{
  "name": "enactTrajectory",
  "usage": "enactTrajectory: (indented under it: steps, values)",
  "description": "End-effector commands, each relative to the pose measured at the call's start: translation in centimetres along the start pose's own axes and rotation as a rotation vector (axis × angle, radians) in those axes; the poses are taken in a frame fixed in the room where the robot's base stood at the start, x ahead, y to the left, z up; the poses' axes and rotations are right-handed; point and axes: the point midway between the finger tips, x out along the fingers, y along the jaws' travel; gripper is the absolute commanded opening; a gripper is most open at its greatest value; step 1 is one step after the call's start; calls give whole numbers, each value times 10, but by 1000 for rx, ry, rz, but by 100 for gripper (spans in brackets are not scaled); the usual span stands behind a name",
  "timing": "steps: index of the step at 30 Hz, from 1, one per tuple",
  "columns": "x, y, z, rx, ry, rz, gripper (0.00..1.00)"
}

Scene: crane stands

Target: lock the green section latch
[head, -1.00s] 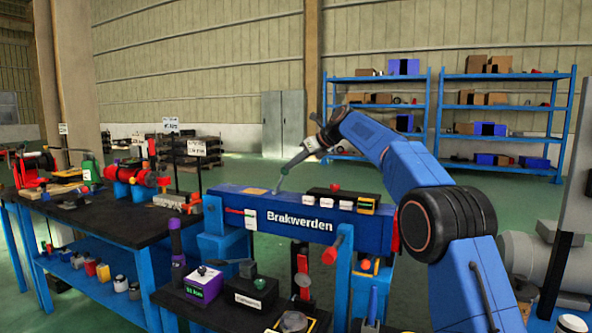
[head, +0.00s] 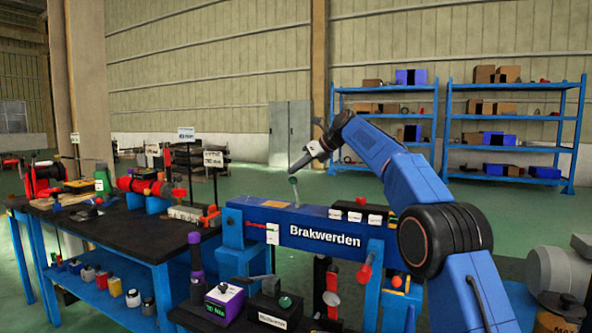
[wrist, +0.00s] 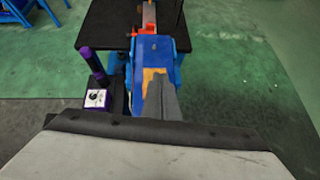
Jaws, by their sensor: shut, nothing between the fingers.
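A short lever with a green knob (head: 293,180) stands on top of the blue beam marked Brakwerden (head: 325,238), leaning slightly left. I cannot tell for sure whether it is the green section latch. My gripper (head: 294,170) is shut and empty, its tip just above the knob; I cannot tell whether they touch. In the wrist view my grey fingers (wrist: 160,88) reach over the blue beam (wrist: 150,52) and partly cover an orange patch (wrist: 148,76). The green knob cannot be made out there.
A black-topped workbench (head: 120,238) with red tools stands left. A black box with a red knob (head: 357,212) sits on the beam, right of the lever. A purple-and-black post (head: 196,265) and a purple box (head: 224,301) stand in front. Open green floor lies behind.

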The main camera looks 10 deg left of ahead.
Motion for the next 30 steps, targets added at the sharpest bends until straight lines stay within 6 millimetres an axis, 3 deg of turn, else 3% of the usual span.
enactTrajectory:
  steps: [19, 23, 30]
  values:
    - [-4, 0, 0, 0, -1, -1, 0]
    - [-18, 0, 0, 0, -1, -2, 0]
    - [-64, 0, 0, 0, -1, -1, 0]
